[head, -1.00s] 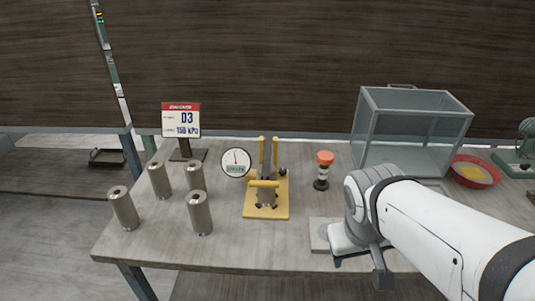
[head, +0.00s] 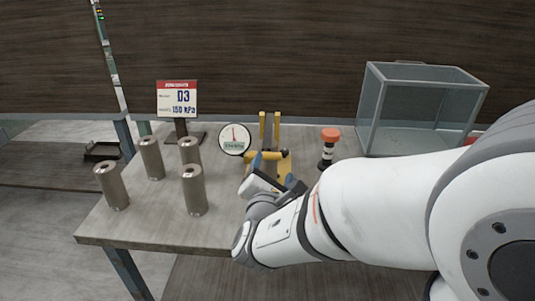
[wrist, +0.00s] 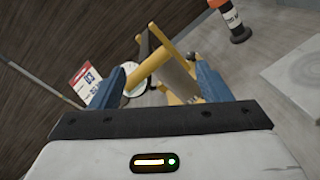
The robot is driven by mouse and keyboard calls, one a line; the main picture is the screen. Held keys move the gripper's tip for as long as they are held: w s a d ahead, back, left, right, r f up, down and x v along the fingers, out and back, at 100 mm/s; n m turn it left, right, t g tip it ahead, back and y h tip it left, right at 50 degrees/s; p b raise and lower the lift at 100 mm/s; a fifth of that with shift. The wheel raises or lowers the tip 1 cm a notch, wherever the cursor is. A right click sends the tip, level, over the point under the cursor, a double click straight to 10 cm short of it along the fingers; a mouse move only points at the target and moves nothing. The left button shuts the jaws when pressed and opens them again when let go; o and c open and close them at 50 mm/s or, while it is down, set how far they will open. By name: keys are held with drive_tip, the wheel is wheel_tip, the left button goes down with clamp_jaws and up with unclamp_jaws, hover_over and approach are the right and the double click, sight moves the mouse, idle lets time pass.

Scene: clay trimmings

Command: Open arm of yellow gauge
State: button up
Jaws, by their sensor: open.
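The yellow gauge (head: 270,130) stands on the table, with two upright yellow posts, a yellow crossbar low at its front and a round white dial (head: 234,139) at its left. My gripper (head: 272,172) is right in front of it and hides its base and lower part. In the wrist view, my gripper (wrist: 153,90) is open, its blue fingers to either side of the yellow bar (wrist: 155,66) and a grey cylinder of the gauge (wrist: 178,78). I cannot tell whether the fingers touch the bar.
Several metal cylinders (head: 194,190) stand on the table (head: 150,222) at the left. A sign (head: 178,100) reading D3 and 150 kPa stands behind them. An orange-topped black and white post (head: 329,148) and a glass box (head: 420,110) are to the right.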

sight(265, 158)
drive_tip(key=shift+n+y, duration=0.7)
drive_tip(key=shift+y, duration=0.1)
drive_tip(key=w, duration=0.2)
drive_tip(key=w+a, duration=0.1)
drive_tip(key=w, duration=0.2)
drive_tip(key=w+a, duration=0.1)
drive_tip(key=w, duration=0.1)
drive_tip(key=shift+w+f, duration=0.15)
drive_tip(key=shift+w, duration=0.2)
